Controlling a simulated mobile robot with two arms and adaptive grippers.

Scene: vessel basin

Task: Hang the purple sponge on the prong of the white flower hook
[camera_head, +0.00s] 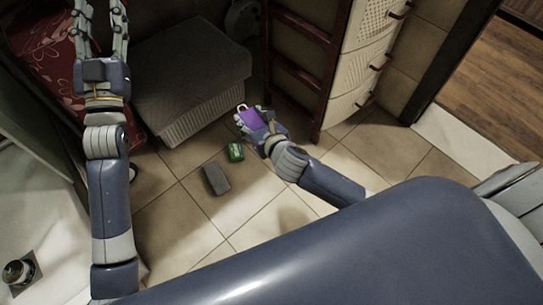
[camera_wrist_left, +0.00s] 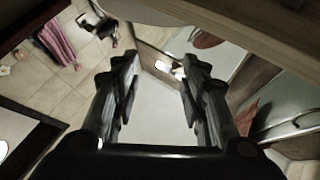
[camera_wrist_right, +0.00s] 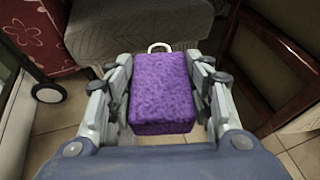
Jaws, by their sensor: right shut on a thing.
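My right gripper (camera_head: 257,121) is shut on the sponge. In the right wrist view the sponge (camera_wrist_right: 161,92) lies between the two fingers, its near end facing the palm. My left gripper (camera_head: 101,8) is raised at the upper left of the head view. Its fingers (camera_wrist_left: 160,65) are spread and empty in the left wrist view.
A green package (camera_head: 236,151) and a dark grey block (camera_head: 215,179) lie on the tiled floor. A grey-topped hamper (camera_head: 190,72) stands behind them. A dark red ladder-like frame (camera_head: 302,72) and a pale cabinet (camera_head: 362,52) stand right of the hamper. Open floor lies in front.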

